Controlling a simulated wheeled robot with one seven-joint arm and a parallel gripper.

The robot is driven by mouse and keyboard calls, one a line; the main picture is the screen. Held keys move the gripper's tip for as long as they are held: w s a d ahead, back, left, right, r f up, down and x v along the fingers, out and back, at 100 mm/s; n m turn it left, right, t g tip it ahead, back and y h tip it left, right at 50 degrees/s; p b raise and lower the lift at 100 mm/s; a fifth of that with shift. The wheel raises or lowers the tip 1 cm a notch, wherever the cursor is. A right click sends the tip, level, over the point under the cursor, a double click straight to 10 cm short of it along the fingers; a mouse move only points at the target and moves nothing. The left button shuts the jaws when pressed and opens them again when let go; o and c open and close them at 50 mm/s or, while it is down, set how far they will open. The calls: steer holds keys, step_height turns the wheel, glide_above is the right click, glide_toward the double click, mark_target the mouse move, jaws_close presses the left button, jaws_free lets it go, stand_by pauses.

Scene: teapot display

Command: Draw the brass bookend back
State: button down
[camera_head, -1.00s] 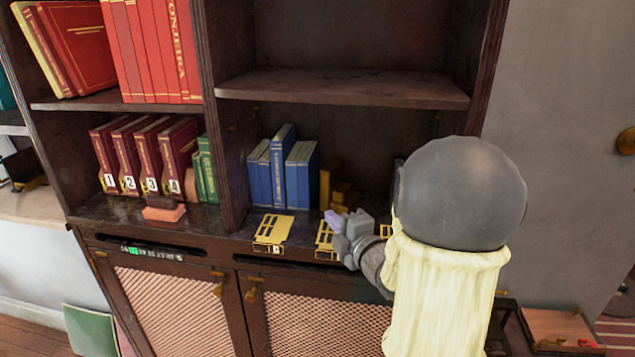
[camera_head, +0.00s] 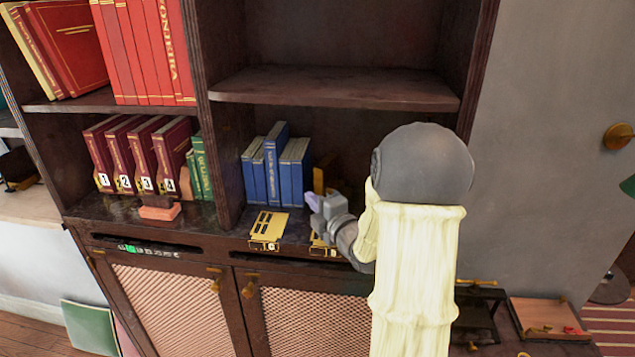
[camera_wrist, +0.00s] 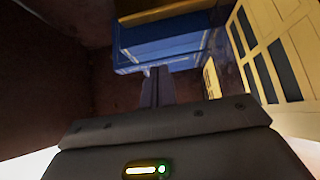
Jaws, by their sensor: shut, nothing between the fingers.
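The brass bookend (camera_head: 319,180) stands upright at the right end of the row of blue books (camera_head: 274,168) on the lower right shelf. My gripper and arm partly hide it in the head view.
Flat brass frames with openings (camera_head: 268,229) lie along the shelf front; one (camera_wrist: 280,60) is close on the right in the wrist view. Numbered maroon books (camera_head: 140,155) and a reddish block (camera_head: 160,211) occupy the left bay. The upper right shelf (camera_head: 335,88) is empty.

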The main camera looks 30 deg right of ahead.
mark_target(317, 188)
steer(key=w+p, duration=0.1)
steer(key=w, duration=0.1)
steer(key=w+p, duration=0.1)
steer(key=shift+w+r, duration=0.2)
steer(key=shift+w, duration=0.2)
steer(key=d+p, duration=0.2)
steer(key=d, duration=0.1)
steer(key=shift+w, duration=0.4)
steer(key=shift+w+d+f, duration=0.15)
steer(key=shift+f, duration=0.05)
steer(key=shift+w, duration=0.1)
